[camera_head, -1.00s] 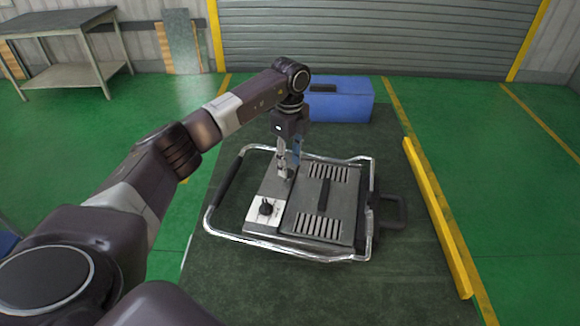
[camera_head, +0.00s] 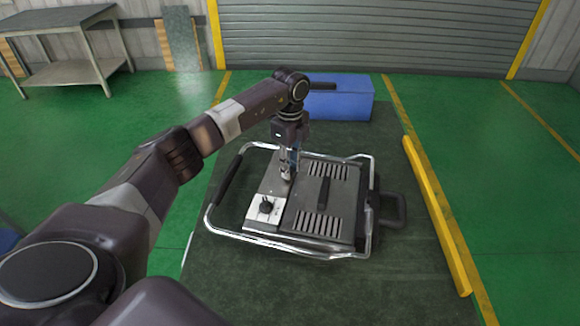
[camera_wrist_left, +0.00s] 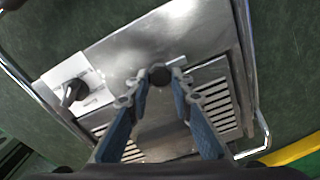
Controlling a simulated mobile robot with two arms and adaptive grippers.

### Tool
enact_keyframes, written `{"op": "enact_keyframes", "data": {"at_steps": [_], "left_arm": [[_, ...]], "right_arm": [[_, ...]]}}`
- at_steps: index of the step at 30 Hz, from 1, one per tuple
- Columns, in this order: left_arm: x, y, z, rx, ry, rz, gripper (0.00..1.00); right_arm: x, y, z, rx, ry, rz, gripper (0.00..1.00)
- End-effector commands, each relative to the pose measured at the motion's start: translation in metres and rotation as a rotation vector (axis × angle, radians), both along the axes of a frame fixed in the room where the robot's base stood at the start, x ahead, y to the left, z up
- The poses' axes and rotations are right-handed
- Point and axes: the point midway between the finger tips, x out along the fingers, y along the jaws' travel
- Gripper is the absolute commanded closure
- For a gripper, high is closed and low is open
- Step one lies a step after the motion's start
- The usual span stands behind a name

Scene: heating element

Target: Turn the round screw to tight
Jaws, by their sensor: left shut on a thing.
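The heating element (camera_head: 345,215) is a grey metal box with slotted vents inside a chrome tube frame, lying on a dark mat. My left gripper (camera_head: 287,174) points down at the left part of its top plate. In the left wrist view, the fingertips of my left gripper (camera_wrist_left: 160,84) close on the round screw (camera_wrist_left: 160,74), a small dark round knob on the plate. In the head view the gripper mostly hides the screw. Whether the screw is tight cannot be seen. My right gripper is not in view.
A black knob (camera_head: 266,207) on a white panel sits at the near left of the box. A blue case (camera_head: 345,105) stands behind it. A yellow bar (camera_head: 437,215) lies to the right. A metal table (camera_head: 70,70) stands at the back left.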

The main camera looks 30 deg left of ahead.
Motion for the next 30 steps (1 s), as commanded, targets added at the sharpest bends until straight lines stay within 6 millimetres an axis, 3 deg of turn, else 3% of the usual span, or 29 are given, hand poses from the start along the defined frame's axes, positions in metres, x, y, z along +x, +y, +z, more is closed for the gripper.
{"op": "enact_keyframes", "data": {"at_steps": [11, 30], "left_arm": [[-0.0003, 0.0000, 0.0005, 0.000, -0.001, -0.124, 1.00], [-0.0026, 0.0010, 0.0004, -0.001, -0.002, -0.707, 1.00]], "right_arm": [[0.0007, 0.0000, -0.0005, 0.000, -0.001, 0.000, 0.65], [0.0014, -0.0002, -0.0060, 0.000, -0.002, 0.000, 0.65]]}}
